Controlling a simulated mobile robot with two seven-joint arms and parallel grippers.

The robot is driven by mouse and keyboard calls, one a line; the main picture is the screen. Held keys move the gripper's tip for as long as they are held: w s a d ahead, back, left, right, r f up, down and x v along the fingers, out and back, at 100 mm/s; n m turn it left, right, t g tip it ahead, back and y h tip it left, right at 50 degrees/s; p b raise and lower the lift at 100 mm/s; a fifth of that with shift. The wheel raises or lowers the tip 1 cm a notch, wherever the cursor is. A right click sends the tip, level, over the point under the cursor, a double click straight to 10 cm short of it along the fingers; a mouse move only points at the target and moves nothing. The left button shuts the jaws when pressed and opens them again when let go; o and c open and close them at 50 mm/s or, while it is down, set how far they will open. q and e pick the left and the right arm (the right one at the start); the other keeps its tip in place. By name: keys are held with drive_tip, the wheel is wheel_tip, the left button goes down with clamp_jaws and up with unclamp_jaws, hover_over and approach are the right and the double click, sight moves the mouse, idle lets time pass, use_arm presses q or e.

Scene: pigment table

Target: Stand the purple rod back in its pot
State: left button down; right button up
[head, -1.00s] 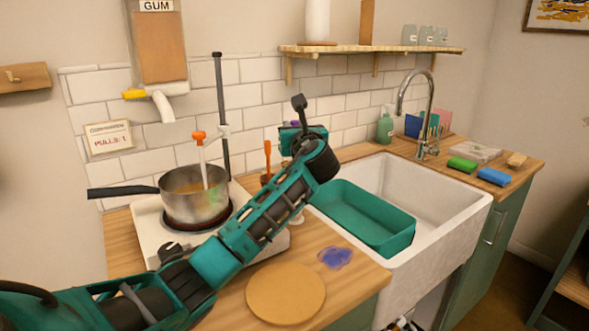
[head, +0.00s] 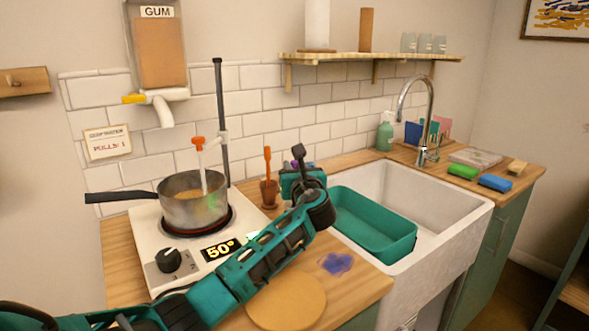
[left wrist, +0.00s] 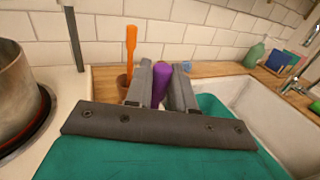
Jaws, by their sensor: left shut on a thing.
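The purple rod (left wrist: 161,84) is upright between the two grey fingers of my left gripper (left wrist: 162,76) in the left wrist view. My left gripper is shut on it. In the head view the wrist and gripper body (head: 303,186) hide most of the rod and the fingers. A small brown pot (head: 269,193) stands on the wooden counter left of my gripper, with an orange-handled tool upright in it. The pot also shows in the left wrist view (left wrist: 123,82), left of the fingers. The rod is apart from this pot. My right gripper is not in view.
A saucepan (head: 194,208) sits on the hot plate (head: 157,262), left of the pot. A teal basin (head: 372,236) lies in the white sink (head: 447,238) to the right. A round wooden board (head: 287,303) and a purple stain (head: 335,263) are on the near counter.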

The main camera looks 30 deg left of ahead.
use_arm(q)
drive_tip(key=c, duration=1)
unclamp_jaws()
drive_tip(key=shift+o, duration=0.2)
drive_tip(key=shift+r, duration=0.15)
drive_tip(key=shift+s+d+p, duration=0.2)
drive_tip(key=shift+d+p, duration=0.05)
drive_tip(key=shift+p, duration=0.1)
drive_tip(key=p+v, duration=0.3)
drive_tip(key=v, duration=0.8)
drive_tip(key=shift+s+d+p, duration=0.15)
drive_tip(key=shift+p, duration=0.15)
